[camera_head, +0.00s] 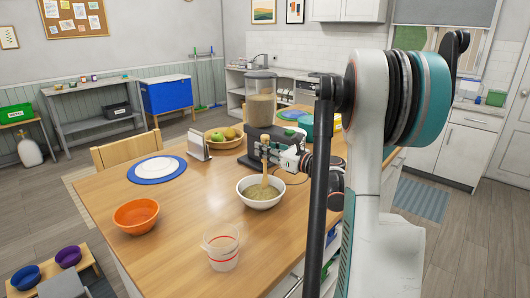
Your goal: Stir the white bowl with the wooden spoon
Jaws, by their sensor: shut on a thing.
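The white bowl (261,203) sits on the wooden table in front of the dark feeder base and holds a greenish-brown food. The wooden spoon (265,176) stands nearly upright with its lower end in the bowl's contents. My gripper (268,156) is above the bowl, shut on the upper part of the spoon's handle. The spoon's lower tip is hidden in the food. The exact finger contact is small and hard to see.
An orange bowl (136,223) and a clear measuring cup (222,262) with red marks stand nearer the front of the table (180,240). A feeder (261,105) with a clear hopper, a fruit basket (224,144) and a blue-rimmed plate (157,180) stand behind. The left front tabletop is mostly clear.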

